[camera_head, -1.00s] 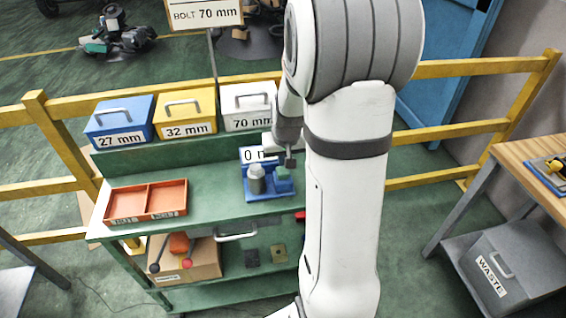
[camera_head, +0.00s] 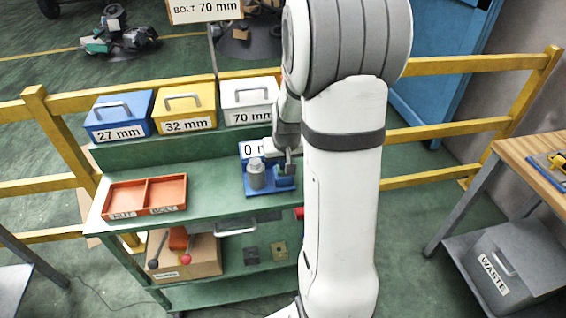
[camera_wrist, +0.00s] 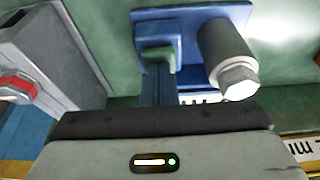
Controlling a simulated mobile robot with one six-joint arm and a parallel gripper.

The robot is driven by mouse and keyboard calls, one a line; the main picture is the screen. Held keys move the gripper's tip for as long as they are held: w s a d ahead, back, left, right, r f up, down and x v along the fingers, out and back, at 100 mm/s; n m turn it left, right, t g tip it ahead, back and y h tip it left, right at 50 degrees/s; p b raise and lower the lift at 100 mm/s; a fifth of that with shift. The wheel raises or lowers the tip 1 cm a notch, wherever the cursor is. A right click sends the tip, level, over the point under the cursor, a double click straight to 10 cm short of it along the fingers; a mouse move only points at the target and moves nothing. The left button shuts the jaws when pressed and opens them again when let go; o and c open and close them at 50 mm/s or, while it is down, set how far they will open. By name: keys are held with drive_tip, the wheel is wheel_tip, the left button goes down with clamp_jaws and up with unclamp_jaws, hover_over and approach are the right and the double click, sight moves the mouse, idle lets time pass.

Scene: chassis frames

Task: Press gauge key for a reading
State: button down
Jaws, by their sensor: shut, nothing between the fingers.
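The gauge is a blue stand (camera_head: 262,192) on the green bench top, with a white display (camera_head: 250,149) behind it showing "0 m", its right part hidden by my arm. A grey bolt with a hex head (camera_head: 257,176) stands upright on it; it also shows in the wrist view (camera_wrist: 226,52). The green key (camera_wrist: 160,54) sits right of the bolt in the head view, on a blue block. My gripper (camera_head: 289,173) is shut and empty, pointing down at the key. In the wrist view its fingertips (camera_wrist: 159,75) overlap the key's edge; I cannot tell whether they touch.
An orange tray (camera_head: 107,206) with NUT and BOLT compartments lies at the bench's left. Blue (camera_head: 119,111), yellow (camera_head: 185,105) and white (camera_head: 248,99) boxes marked 27, 32 and 70 mm stand behind. The bench between tray and gauge is clear. A grey WASTE bin (camera_head: 507,265) is at right.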

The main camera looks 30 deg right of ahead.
drive_tip(key=shift+s+a+f, duration=0.1)
drive_tip(key=shift+s+f, duration=0.25)
drive_tip(key=shift+f, duration=0.3)
drive_tip(key=shift+r, duration=0.1)
drive_tip(key=r+p, duration=0.1)
drive_tip(key=r, duration=0.1)
drive_tip(key=r+p, duration=0.1)
drive_tip(key=r, duration=0.1)
drive_tip(key=r+p, duration=0.1)
drive_tip(key=r, duration=0.1)
drive_tip(key=shift+w+p, duration=0.3)
drive_tip(key=shift+p, duration=0.05)
drive_tip(key=b+v, duration=0.1)
drive_tip(key=v, duration=0.8)
drive_tip(key=shift+b, duration=0.3)
